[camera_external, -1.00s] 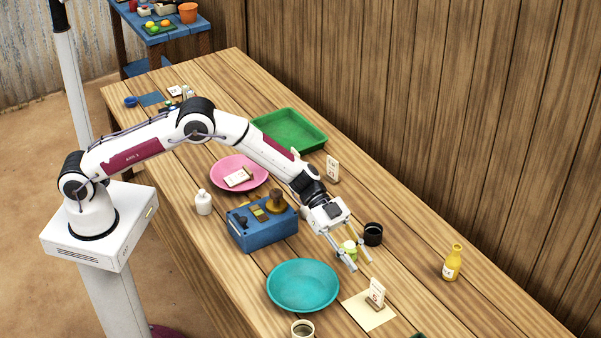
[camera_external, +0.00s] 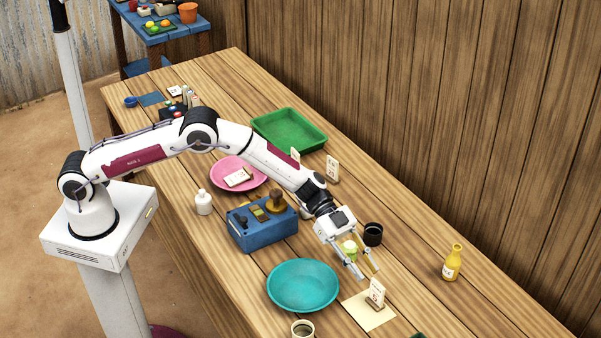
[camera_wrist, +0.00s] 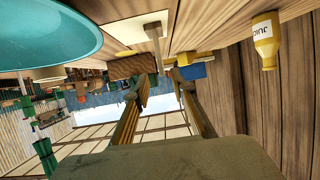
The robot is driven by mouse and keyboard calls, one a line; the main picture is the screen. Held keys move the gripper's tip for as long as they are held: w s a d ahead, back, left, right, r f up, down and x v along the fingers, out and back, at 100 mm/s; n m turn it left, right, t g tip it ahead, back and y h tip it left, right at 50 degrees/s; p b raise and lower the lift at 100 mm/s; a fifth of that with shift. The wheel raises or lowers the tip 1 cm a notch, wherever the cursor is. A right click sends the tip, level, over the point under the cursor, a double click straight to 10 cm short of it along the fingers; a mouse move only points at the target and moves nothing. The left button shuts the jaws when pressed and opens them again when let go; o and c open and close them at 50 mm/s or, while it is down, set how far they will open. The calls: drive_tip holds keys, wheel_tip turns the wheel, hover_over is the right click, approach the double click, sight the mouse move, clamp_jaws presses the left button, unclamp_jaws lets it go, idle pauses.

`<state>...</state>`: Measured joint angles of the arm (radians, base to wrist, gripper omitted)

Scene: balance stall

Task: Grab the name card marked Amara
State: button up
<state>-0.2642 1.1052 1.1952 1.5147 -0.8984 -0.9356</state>
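A small white card (camera_external: 377,289) stands upright in a wooden base on a cream paper sheet (camera_external: 366,316) at the front right; its lettering is too small to read. My gripper (camera_external: 369,272) is open and empty, just above and behind this card, its two fingers pointing toward it. In the wrist view my open fingers (camera_wrist: 155,82) show with a thin pale upright piece (camera_wrist: 156,48) ahead of them, probably the card seen edge-on. Other cards stand by the green tray (camera_external: 332,168) and lie on the pink plate (camera_external: 238,177); I cannot read which is Amara.
A teal bowl (camera_external: 303,286) lies left of the card, and a black cup (camera_external: 373,234) stands behind my gripper. A yellow bottle (camera_external: 452,263) stands to the right. A pale green item (camera_external: 349,248) is close beside my fingers. The boards between card and bottle are clear.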

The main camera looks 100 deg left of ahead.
sight(375, 280)
drive_tip(key=shift+x, duration=2.4)
drive_tip(key=shift+w+a+r, duration=0.1)
drive_tip(key=shift+w, duration=0.05)
clamp_jaws()
